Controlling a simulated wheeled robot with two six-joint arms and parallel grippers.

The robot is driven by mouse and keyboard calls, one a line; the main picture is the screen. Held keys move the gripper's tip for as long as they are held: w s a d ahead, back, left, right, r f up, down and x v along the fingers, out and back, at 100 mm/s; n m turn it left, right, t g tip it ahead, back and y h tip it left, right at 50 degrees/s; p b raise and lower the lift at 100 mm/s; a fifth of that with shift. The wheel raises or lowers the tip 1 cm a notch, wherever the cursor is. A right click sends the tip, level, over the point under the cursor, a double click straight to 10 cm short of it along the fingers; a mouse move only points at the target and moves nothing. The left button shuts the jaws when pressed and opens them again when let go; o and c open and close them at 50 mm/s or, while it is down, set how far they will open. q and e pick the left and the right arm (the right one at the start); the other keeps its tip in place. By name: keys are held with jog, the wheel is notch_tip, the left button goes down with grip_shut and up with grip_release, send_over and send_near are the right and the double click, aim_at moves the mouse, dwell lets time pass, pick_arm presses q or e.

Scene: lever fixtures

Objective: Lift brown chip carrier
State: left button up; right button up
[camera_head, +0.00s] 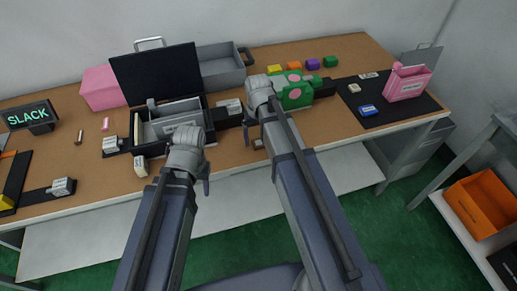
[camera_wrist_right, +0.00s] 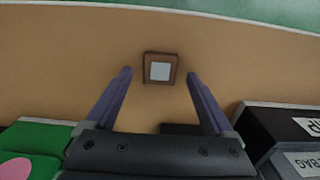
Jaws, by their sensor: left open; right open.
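The brown chip carrier (camera_wrist_right: 149,80), a small square brown frame with a pale centre, lies flat on the tan bench near its front edge. In the head view a small brown piece (camera_head: 258,144) shows by the front edge, partly hidden by my right arm. My right gripper (camera_wrist_right: 160,74) is open above the carrier, which appears between and slightly beyond its fingertips; it does not grip it. In the head view the right gripper (camera_head: 250,125) is mostly hidden by its own wrist. My left gripper (camera_head: 205,186) is open and empty near the bench's front edge.
A black lid (camera_head: 157,74), pink box (camera_head: 100,88) and grey bin (camera_head: 222,70) stand behind. Bare bench surrounds the carrier.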

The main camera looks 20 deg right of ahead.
jog(key=shift+f, duration=0.45)
jog(key=shift+r, duration=0.1)
jog(key=shift+c, duration=0.2)
grip_shut()
